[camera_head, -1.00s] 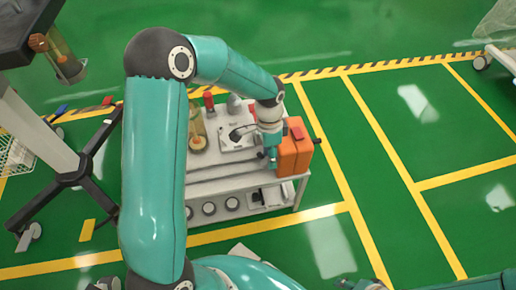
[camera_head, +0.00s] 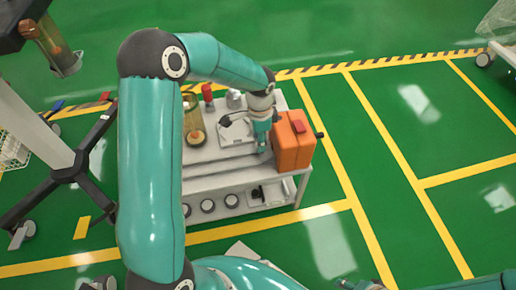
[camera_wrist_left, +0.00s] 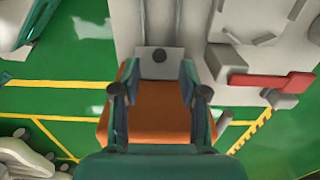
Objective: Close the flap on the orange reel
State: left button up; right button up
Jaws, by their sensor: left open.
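The orange reel (camera_head: 284,146) is a boxy orange case on the right end of the white cart, with a small red piece (camera_head: 299,126) on its top. A dark knob sticks out on its right side. I cannot make out the flap's position. My left gripper (camera_head: 262,148) points down just left of the reel, with no clear contact. In the left wrist view, the open fingers (camera_wrist_left: 157,88) straddle part of an orange surface (camera_wrist_left: 160,115), with a grey block (camera_wrist_left: 159,62) beyond. Nothing is visibly held.
The white cart (camera_head: 225,183) also carries an amber cylinder (camera_head: 194,125), a red-topped item (camera_head: 208,97) and a white device (camera_head: 236,130). A dark-legged stand (camera_head: 75,172) is at the left. Green floor right of the cart is clear.

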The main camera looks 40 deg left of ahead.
pick_arm(q)
jog(key=shift+f+b, duration=0.5)
jog(key=shift+f, duration=1.5)
jog(key=shift+c, duration=0.3)
grip_shut()
jog(key=shift+a, duration=0.25)
jog(key=shift+d, duration=0.1)
